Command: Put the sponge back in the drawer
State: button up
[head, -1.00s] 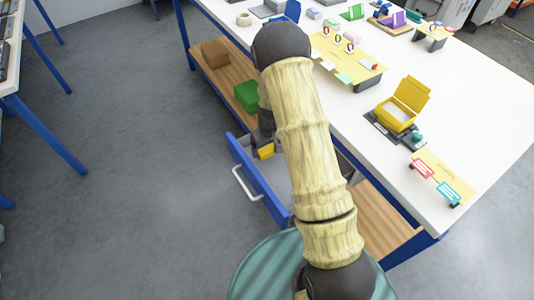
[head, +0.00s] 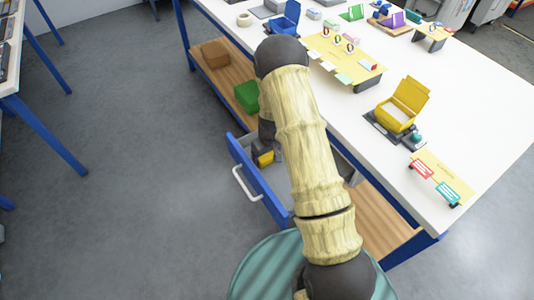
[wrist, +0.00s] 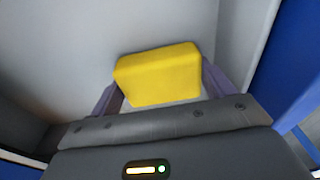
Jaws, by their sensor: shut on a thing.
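A yellow sponge (wrist: 158,75) is held between the two fingers of my gripper (wrist: 160,95) in the wrist view. It also shows in the head view (head: 266,159), partly covered by my arm. My gripper (head: 264,152) is over the open drawer (head: 262,182), which has a blue front and a white handle. In the wrist view the drawer's pale interior (wrist: 60,50) surrounds the sponge. I cannot tell whether the sponge touches the drawer floor. My arm hides much of the drawer's right side.
The white worktop (head: 480,100) holds a yellow open box (head: 400,105), a blue open box (head: 285,18) and several small items. The grey floor left of the drawer is clear.

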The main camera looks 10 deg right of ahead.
aim_at(269, 157)
jog(key=o, duration=0.7)
jog(key=shift+f, duration=0.1)
jog(key=shift+o, duration=0.2)
notch_tip(269, 157, up, 12)
jog(key=s, duration=0.1)
jog(key=shift+s+d, duration=0.2)
jog(key=shift+d, duration=0.05)
jog(key=s+r+m, duration=0.1)
jog(key=s+r, duration=0.6)
jog(key=s, duration=0.2)
jog(key=s+r+m+t, duration=0.1)
jog(key=s+r+m, duration=0.1)
jog(key=s+r, duration=0.5)
jog(key=s, duration=0.3)
jog(key=shift+s+a+r+m, duration=0.15)
jog(key=shift+a+r+m, duration=0.1)
jog(key=shift+r+m, duration=0.1)
